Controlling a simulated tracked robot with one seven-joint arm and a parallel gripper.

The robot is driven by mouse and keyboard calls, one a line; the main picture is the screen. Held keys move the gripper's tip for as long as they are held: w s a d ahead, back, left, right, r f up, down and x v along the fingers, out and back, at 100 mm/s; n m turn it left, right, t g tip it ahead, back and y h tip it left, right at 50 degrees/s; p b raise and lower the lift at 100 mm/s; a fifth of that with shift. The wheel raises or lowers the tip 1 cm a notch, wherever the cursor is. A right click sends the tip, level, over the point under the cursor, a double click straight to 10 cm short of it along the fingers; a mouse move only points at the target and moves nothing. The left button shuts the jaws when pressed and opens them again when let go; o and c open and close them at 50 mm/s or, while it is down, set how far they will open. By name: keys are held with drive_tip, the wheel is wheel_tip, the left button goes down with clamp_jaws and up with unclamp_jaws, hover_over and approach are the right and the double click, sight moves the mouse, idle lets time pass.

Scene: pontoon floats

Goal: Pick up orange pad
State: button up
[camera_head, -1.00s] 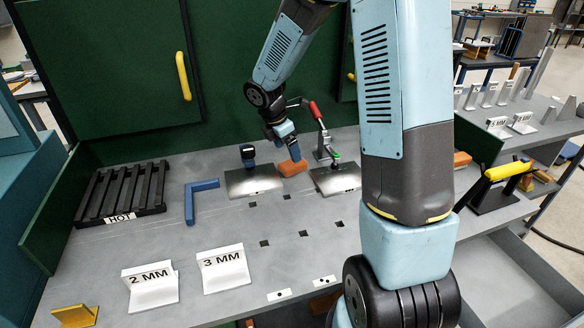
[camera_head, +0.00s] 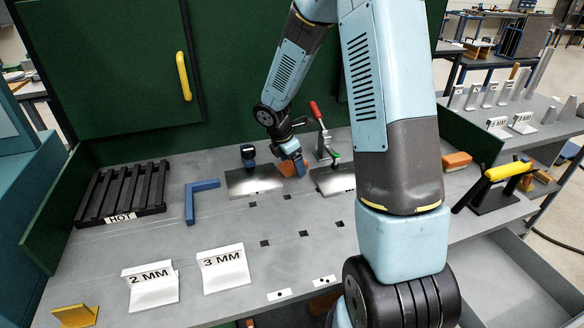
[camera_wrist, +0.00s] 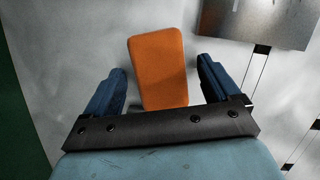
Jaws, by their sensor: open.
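The orange pad (camera_wrist: 158,68) is a small rounded block lying on the grey bench. In the wrist view it sits between the two blue fingers of my gripper (camera_wrist: 162,88), with a gap on each side. The fingers are open and do not touch it. In the head view my gripper (camera_head: 296,165) is low at the back of the bench, and the pad (camera_head: 286,168) is partly hidden behind it.
Metal plates (camera_head: 255,181) lie on either side of the pad, with a red-handled clamp (camera_head: 319,120) behind. Another orange block (camera_head: 456,161) lies to the right. A black HOT rack (camera_head: 122,193), blue angle piece (camera_head: 190,200) and 2 MM and 3 MM stands (camera_head: 222,268) are at left.

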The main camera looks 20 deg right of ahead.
drive_tip(key=shift+f, duration=0.15)
drive_tip(key=c, duration=1.1)
drive_tip(key=shift+c, duration=0.2)
